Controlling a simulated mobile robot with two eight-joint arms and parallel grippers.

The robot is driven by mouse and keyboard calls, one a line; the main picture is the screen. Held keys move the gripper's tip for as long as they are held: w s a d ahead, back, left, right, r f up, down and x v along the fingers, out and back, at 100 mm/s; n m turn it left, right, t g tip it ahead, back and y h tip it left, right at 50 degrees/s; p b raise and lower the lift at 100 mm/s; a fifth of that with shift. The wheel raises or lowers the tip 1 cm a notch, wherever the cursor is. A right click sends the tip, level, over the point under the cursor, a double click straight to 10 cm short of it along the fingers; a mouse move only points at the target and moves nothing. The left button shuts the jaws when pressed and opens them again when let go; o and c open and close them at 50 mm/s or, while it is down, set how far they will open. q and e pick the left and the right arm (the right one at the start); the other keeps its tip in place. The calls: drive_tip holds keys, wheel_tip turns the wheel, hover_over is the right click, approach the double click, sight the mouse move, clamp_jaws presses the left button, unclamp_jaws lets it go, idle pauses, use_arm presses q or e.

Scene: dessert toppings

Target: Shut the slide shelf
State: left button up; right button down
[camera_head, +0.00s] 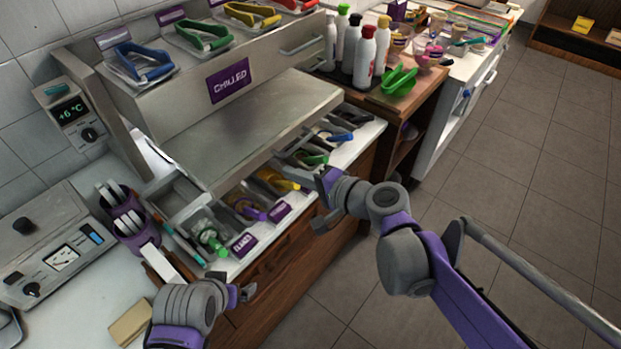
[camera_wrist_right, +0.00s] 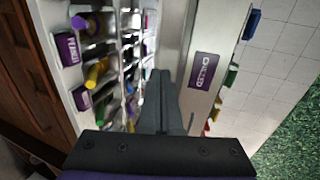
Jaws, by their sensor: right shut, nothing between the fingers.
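The slide shelf (camera_head: 245,125) is a flat bare metal sheet. In the head view it juts out below the front with the purple CHILLED sign (camera_head: 230,81), over the back part of the toppings tray (camera_head: 240,262). My right gripper (camera_head: 322,200) is at the tray's right front side, in front of the shelf and apart from it. Its fingers are shut and empty in the right wrist view (camera_wrist_right: 163,100). My left gripper (camera_head: 240,294) is low at the tray's front left corner, apart from the shelf; its jaw gap is unclear.
Tongs with coloured handles (camera_head: 140,60) lie in trays on top of the chilled unit. Purple cups (camera_head: 125,212) and a scale (camera_head: 55,258) stand at left. Open floor lies right.

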sight(213, 122)
drive_tip(key=x, duration=0.4)
drive_tip(key=r+x, duration=0.1)
drive_tip(key=x, duration=0.1)
drive_tip(key=shift+w+a, duration=0.3)
drive_tip(key=shift+a, duration=0.05)
drive_tip(key=shift+w+a, duration=0.2)
drive_tip(key=shift+a, duration=0.15)
drive_tip(key=w+a, duration=0.3)
drive_tip(key=a, duration=0.2)
drive_tip(key=w+a, duration=0.8)
drive_tip(key=a, duration=0.1)
drive_tip(key=shift+w+a, duration=0.25)
drive_tip(key=shift+a, duration=0.1)
drive_tip(key=shift+w+a, duration=0.35)
drive_tip(key=shift+a, duration=0.05)
